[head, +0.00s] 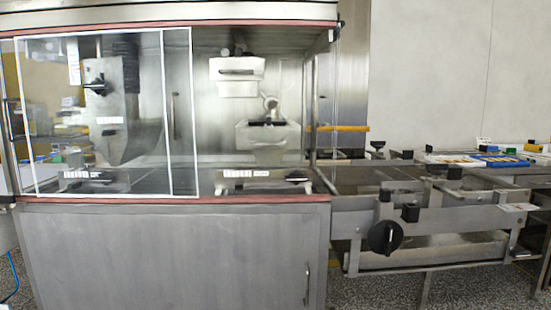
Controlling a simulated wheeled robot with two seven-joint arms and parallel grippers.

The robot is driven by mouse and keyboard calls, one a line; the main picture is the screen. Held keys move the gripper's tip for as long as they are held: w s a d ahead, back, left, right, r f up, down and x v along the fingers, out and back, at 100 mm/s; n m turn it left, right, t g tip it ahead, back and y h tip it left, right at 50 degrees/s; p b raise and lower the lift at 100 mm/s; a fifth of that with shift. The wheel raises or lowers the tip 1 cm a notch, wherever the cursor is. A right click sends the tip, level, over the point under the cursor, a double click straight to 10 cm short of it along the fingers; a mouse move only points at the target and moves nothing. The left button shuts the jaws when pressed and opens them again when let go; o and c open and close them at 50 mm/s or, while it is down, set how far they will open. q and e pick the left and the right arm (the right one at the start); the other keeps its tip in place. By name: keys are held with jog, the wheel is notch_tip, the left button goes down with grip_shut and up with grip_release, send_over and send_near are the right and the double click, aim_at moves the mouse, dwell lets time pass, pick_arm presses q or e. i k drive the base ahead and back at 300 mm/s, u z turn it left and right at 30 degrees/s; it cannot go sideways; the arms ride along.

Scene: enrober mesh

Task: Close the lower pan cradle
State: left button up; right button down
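A steel enrober machine fills the left and middle of the head view. To its right is a metal frame (345,235) with a black round knob (384,237) on its front. A shallow steel pan (430,255) sits low under this frame, which looks like the lower pan cradle. I cannot tell how far open it is. Neither of my grippers is in view.
Sliding clear panels with white frames (165,110) cover the left part of the machine. Its lower cabinet has an upright handle (307,285). A yellow bar (338,128) sticks out at the right. Blue trays (500,160) lie at the far right. Speckled floor shows below.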

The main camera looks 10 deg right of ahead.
aim_at(277, 139)
jog(key=u, duration=1.6)
jog(key=i, duration=0.7)
jog(key=z, duration=1.25)
